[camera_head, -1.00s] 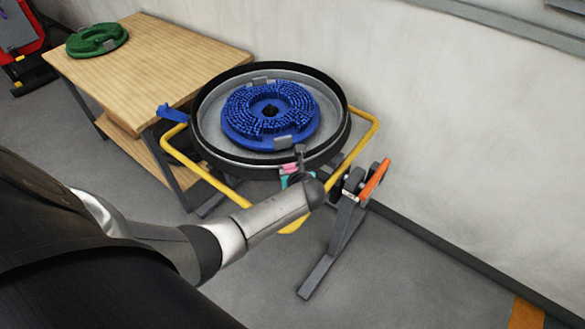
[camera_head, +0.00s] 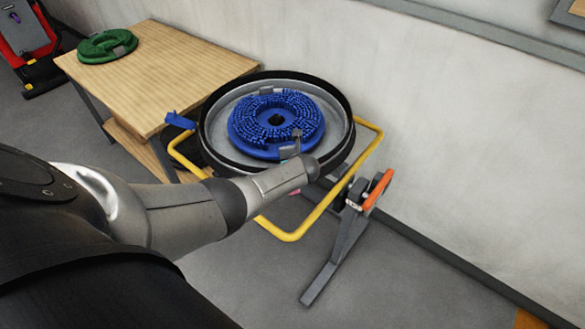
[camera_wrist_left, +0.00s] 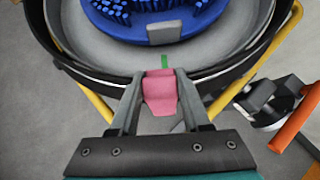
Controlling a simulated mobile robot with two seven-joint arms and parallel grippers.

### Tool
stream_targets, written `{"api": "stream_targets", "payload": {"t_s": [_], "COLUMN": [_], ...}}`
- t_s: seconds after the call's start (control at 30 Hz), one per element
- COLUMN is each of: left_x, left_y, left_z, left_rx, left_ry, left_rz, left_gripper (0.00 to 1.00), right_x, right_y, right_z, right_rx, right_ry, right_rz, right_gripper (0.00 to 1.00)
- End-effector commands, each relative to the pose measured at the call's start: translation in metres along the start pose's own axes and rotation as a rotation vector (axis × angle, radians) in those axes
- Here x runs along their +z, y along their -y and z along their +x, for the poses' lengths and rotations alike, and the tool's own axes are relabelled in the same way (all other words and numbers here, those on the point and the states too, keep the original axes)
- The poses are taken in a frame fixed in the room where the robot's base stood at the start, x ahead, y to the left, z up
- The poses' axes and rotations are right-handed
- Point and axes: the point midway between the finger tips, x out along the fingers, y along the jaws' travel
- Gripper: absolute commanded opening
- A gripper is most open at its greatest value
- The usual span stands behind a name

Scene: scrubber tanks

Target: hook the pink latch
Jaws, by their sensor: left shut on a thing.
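The pink latch (camera_wrist_left: 161,95) is between the two fingers of my left gripper (camera_wrist_left: 160,75) in the left wrist view. The gripper is shut on it, at the near rim of the round tank (camera_wrist_left: 235,68). A small green tab (camera_wrist_left: 164,62) shows just beyond the latch, against the tank wall. I cannot tell whether the latch touches it. In the head view the tank (camera_head: 341,145) stands in a yellow tube frame (camera_head: 292,236), and my left wrist hides most of the latch. My right gripper is not in view.
A blue round brush (camera_head: 240,128) lies in the tank. An orange lever (camera_head: 378,190) is on the frame's right side. A wooden table (camera_head: 165,72) with a green brush (camera_head: 92,49) stands to the left. The wall is close behind.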

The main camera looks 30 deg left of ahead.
Motion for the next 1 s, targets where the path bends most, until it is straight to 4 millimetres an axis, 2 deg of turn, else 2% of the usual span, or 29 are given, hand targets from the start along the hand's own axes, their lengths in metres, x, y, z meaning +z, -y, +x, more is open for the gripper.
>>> {"api": "stream_targets", "payload": {"t_s": [0.03,0.53,0.57,0.8,1.0], "left_x": [0.0089,0.0112,0.0112,0.0069,0.0047], "left_y": [-0.0009,-0.0007,-0.0007,-0.0003,-0.0002], "left_z": [0.0016,0.0027,0.0027,0.0025,0.0024], "left_rx": [0.001,0.000,0.000,0.000,0.000], "left_ry": [0.015,0.016,0.016,0.009,0.005], "left_rz": [0.001,0.000,0.000,0.000,0.000], "left_gripper": [0.00,0.00,0.49,0.77,0.78], "right_x": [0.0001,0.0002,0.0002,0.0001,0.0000], "right_y": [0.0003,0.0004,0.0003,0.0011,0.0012], "right_z": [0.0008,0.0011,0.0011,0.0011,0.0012], "right_rx": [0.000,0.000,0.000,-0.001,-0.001], "right_ry": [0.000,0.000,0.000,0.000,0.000], "right_rz": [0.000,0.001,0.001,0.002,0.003], "right_gripper": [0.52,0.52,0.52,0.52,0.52]}}
